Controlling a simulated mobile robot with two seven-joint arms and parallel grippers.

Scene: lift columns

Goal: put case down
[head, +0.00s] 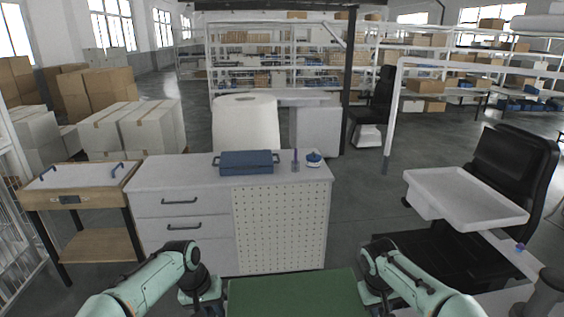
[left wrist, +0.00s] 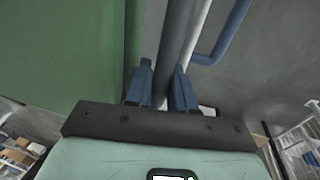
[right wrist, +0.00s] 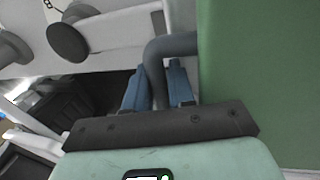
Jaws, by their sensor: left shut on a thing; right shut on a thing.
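A green case (head: 296,294) with a flat top is at the bottom middle of the head view, between my two arms. Its near part is cut off by the frame edge. My left gripper (left wrist: 163,75) is shut on the dark grey handle (left wrist: 177,40) at the case's left side; the green surface fills the left of that wrist view. My right gripper (right wrist: 160,70) is shut on the dark handle (right wrist: 172,45) at its right side, with green at the right of that view. I cannot tell what is under the case.
A light drawer counter (head: 180,170) stands ahead, bearing a blue box (head: 247,162) with end handles and a small cup (head: 295,165). A wooden cart (head: 78,178) with blue handles is at left. A black chair (head: 505,170) and white tray (head: 465,195) are at right.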

